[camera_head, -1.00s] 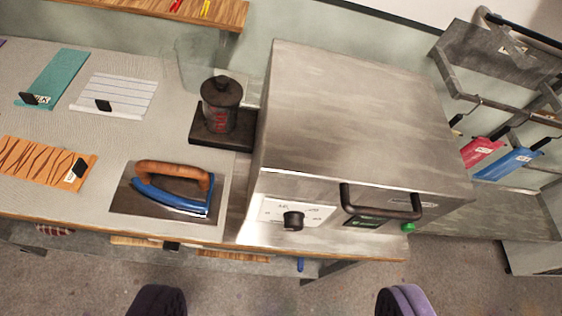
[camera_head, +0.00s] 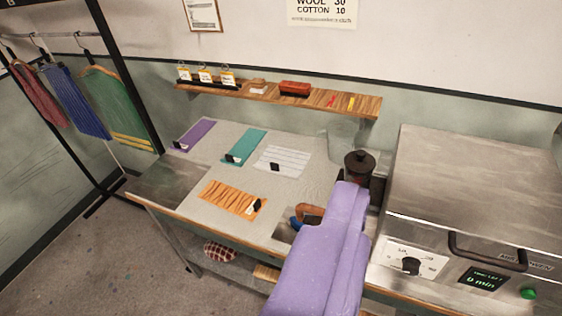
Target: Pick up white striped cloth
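The white striped cloth (camera_head: 283,160) lies flat on the grey-topped workbench, with a small black tag at its front edge. It lies between a teal cloth to its left and a dark lidded pot to its right. A purple part of my arm (camera_head: 322,255) rises from the bottom edge, in front of and to the right of the cloth, without covering it. I cannot make out two separate fingertips on this part, so the gripper's opening is unclear.
Teal (camera_head: 244,147), purple (camera_head: 194,135) and orange patterned (camera_head: 230,197) cloths lie on the bench. A dark pot (camera_head: 360,164) and large metal machine (camera_head: 470,190) stand right. A wooden shelf (camera_head: 270,93) hangs above; a hanging rack (camera_head: 121,75) is left.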

